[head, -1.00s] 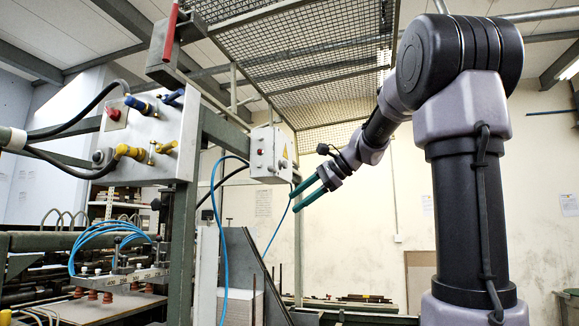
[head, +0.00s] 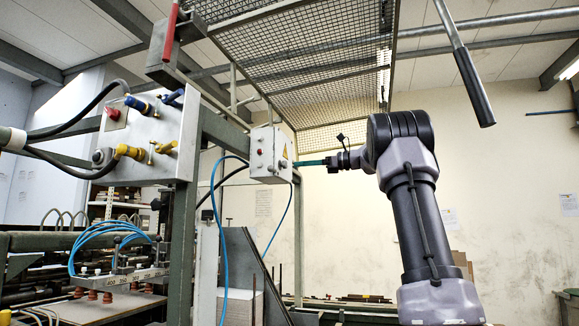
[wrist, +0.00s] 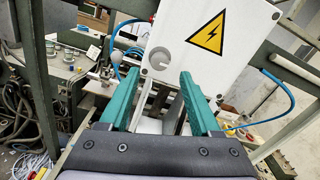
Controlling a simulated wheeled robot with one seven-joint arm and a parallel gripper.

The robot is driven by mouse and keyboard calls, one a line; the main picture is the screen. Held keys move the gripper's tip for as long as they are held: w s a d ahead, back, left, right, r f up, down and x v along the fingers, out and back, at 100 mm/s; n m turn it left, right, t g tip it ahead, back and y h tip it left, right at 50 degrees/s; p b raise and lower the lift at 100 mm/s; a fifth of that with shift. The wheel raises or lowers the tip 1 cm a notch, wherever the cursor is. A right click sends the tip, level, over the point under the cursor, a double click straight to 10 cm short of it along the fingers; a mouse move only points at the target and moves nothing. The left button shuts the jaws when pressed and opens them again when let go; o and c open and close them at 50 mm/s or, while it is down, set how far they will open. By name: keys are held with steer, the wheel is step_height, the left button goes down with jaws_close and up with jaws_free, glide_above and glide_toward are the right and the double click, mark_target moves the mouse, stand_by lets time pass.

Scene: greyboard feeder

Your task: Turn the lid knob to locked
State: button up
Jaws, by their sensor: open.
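The light grey control box (head: 263,153) hangs on the green frame, left of my gripper. Its lid, with a yellow warning triangle, fills the top of the wrist view (wrist: 240,65). A round grey knob (wrist: 160,57) sits low on the left of that lid; which way it is turned is too small to tell. My gripper (wrist: 158,76) is open, with teal fingers apart and nothing between them. In the wrist view the fingertips are just below the knob, one to each side. In the head view the gripper (head: 300,163) is level at the box's right side; contact cannot be told.
Green posts and rails (head: 187,240) stand around the box, and a blue hose (head: 222,240) loops below it. A panel with blue and yellow fittings (head: 150,140) is to the left. A dark-handled bar (head: 473,88) hangs at upper right.

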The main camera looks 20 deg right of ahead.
mark_target(287, 165)
steer(key=shift+x, duration=2.75)
jaws_close()
